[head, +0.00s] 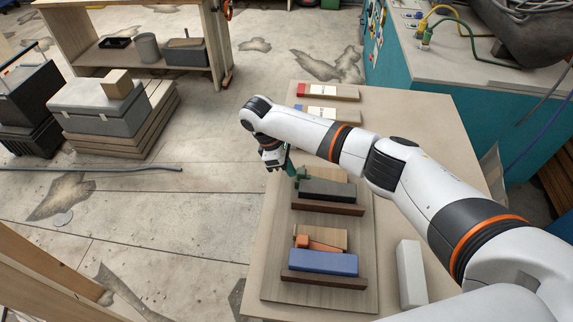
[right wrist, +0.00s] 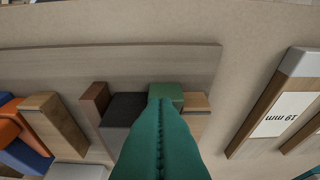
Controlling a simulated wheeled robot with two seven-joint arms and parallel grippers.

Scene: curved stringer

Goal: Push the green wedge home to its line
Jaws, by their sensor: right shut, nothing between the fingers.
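The green wedge (head: 301,173) sits at the left end of a dark grey block (head: 327,190) on the wooden board. In the right wrist view the green wedge (right wrist: 166,93) lies between the dark grey block (right wrist: 124,112) and a light wood block (right wrist: 196,103). My right gripper (head: 289,165) is shut and empty, its teal fingers just left of the wedge in the head view. In the right wrist view the fingers (right wrist: 160,110) overlap the wedge's near side and hide part of it; I cannot tell whether they touch. No line is visible. My left gripper is out of view.
A blue block (head: 322,262), an orange wedge (head: 320,246) and a wood block stand nearer on the same board. Brown strips (head: 327,206) edge both groups. A white block (head: 411,273) lies to the right. Labelled wood pieces (head: 331,92) lie at the table's far end.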

